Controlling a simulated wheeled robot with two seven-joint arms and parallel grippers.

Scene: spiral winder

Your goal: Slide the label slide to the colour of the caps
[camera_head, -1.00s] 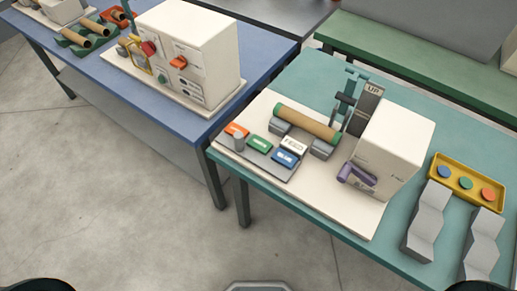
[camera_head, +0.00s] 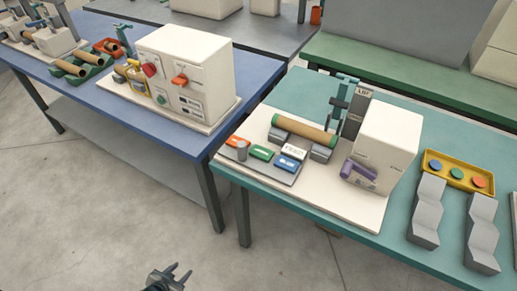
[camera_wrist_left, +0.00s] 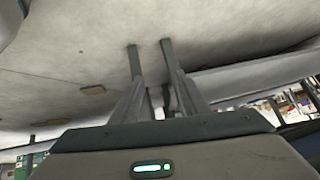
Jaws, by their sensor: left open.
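On the teal bench, a grey label plate (camera_head: 262,170) carries orange (camera_head: 237,142), green (camera_head: 261,153), blue (camera_head: 287,164) and white (camera_head: 293,151) labels. A short grey peg (camera_head: 242,151), which looks like the label slide, stands at the plate's left end by the orange label. Behind the plate, a brown tube (camera_head: 304,131) with green ends, seemingly its caps, lies on grey cradles. My left gripper (camera_head: 182,271) is open and empty, low in front of the benches, well away from the plate. The left wrist view shows its two fingers (camera_wrist_left: 149,45) apart. My right gripper is out of view.
A white machine box (camera_head: 385,143) with a purple handle (camera_head: 358,173) stands right of the plate. A yellow tray (camera_head: 430,165) holds blue, green and orange discs. A blue bench (camera_head: 170,128) with another machine is at left. The floor between is clear.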

